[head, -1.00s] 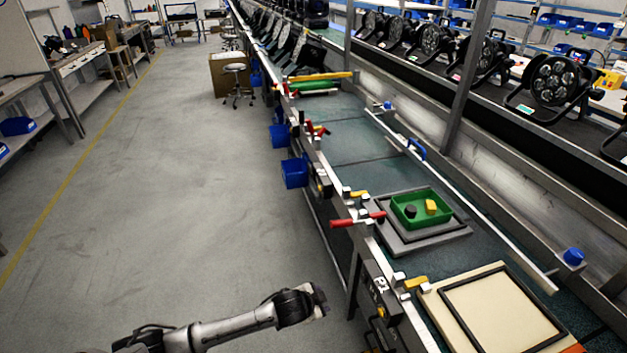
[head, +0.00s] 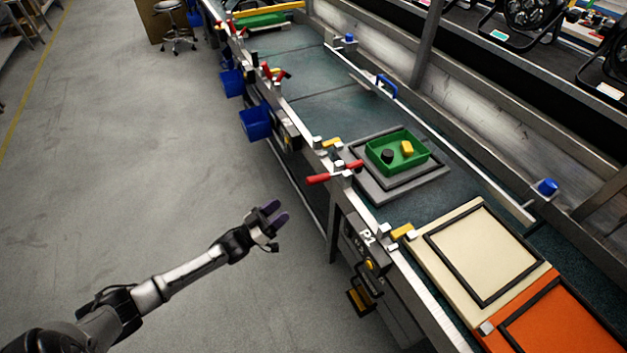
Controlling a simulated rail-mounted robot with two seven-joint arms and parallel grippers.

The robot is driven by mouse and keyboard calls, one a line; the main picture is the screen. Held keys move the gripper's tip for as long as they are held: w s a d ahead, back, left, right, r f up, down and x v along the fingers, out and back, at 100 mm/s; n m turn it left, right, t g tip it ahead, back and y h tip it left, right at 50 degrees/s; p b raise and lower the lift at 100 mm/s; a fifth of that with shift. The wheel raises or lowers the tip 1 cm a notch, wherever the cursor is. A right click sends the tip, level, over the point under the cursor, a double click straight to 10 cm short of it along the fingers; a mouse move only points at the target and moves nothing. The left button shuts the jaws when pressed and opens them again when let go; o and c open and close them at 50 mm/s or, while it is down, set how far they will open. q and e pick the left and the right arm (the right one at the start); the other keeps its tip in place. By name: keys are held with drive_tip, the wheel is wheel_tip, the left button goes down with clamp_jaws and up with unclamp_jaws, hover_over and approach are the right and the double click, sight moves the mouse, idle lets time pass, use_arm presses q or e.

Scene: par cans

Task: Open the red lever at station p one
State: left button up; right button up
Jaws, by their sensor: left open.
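A red lever (head: 335,173) sticks out over the near rail of the conveyor line, beside a grey pallet (head: 381,194). It lies roughly level, with its red end toward the aisle. My left gripper (head: 276,213) is open and empty over the floor side of the line, left of and lower in the picture than the lever, apart from it. A station label (head: 366,238) starting with P is on the rail box closer to me; its digit is hard to read. My right gripper is not in view.
A green bin (head: 421,165) with a black and a yellow piece sits on the grey pallet. A cream board (head: 425,262) and an orange board (head: 565,320) lie closer. More red levers (head: 276,74) and blue bins (head: 256,123) are farther along. The aisle floor is clear.

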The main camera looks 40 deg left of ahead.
sight(314, 181)
use_arm(q)
drive_tip(key=b+x, duration=0.1)
drive_tip(key=x, duration=0.5)
drive_tip(key=b+x, duration=0.1)
drive_tip(key=x, duration=0.4)
drive_tip(key=shift+w+a+r, duration=0.1)
drive_tip(key=shift+w, duration=0.35)
drive_tip(key=shift+b+x, duration=0.3)
drive_tip(key=shift+x, duration=0.65)
drive_tip(key=shift+c, duration=0.4)
clamp_jaws()
drive_tip(key=shift+r, duration=0.1)
